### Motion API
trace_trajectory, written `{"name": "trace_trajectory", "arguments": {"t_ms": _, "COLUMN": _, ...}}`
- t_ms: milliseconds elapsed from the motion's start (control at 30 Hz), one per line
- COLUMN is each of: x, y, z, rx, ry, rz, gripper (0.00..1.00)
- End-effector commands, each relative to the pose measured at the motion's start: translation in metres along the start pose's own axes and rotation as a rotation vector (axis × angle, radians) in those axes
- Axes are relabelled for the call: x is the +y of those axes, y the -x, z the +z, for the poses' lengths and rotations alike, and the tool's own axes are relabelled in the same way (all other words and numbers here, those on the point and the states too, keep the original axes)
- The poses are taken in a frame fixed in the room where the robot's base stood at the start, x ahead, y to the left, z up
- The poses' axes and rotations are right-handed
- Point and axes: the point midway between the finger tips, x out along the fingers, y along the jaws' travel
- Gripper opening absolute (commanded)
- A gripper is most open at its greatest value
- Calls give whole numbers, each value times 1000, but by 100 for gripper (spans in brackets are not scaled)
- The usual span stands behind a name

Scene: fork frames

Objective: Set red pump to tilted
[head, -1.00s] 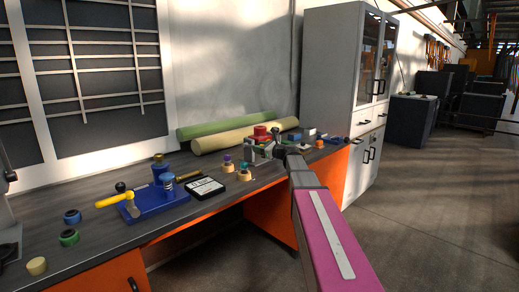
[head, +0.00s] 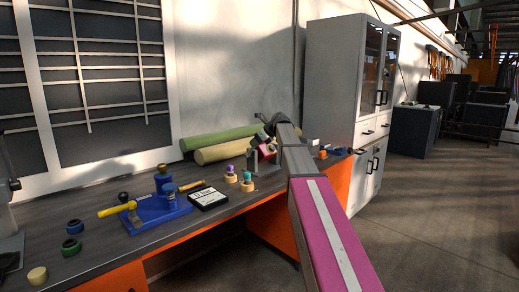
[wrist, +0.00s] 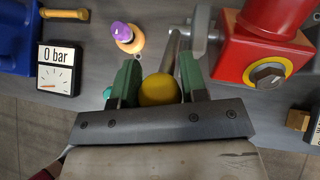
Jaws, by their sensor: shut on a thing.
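The red pump (wrist: 268,48) fills the upper right of the wrist view, with a dark round bolt on a yellow ring on its face. A grey metal lever (wrist: 173,52) runs beside its grey pivot. My gripper (wrist: 159,82) is shut on a yellow knob (wrist: 158,90), which sits between the two green fingers by the lever's lower end. In the head view the red pump (head: 267,151) is small, looks slanted and is partly hidden by my arm, so its exact angle is hard to tell.
A blue pump (head: 160,210) with a yellow handle stands on the bench (head: 110,245) to the left. A "0 bar" gauge (wrist: 57,68) lies beside it. A purple-topped peg (wrist: 126,37) stands close to my fingers. Two rolls (head: 220,152) lie along the wall.

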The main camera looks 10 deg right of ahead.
Motion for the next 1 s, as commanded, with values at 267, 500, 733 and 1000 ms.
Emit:
{"name": "trace_trajectory", "arguments": {"t_ms": 267, "x": -11, "y": -10, "z": 32, "rx": 228, "ry": -46, "rz": 46, "gripper": 0}}
{"name": "trace_trajectory", "arguments": {"t_ms": 500, "x": -15, "y": -19, "z": 49, "rx": 304, "ry": -63, "rz": 61, "gripper": 0}}
{"name": "trace_trajectory", "arguments": {"t_ms": 733, "x": -21, "y": -33, "z": 65, "rx": 302, "ry": -62, "rz": 60, "gripper": 0}}
{"name": "trace_trajectory", "arguments": {"t_ms": 1000, "x": -25, "y": -48, "z": 76, "rx": 301, "ry": -61, "rz": 60, "gripper": 0}}
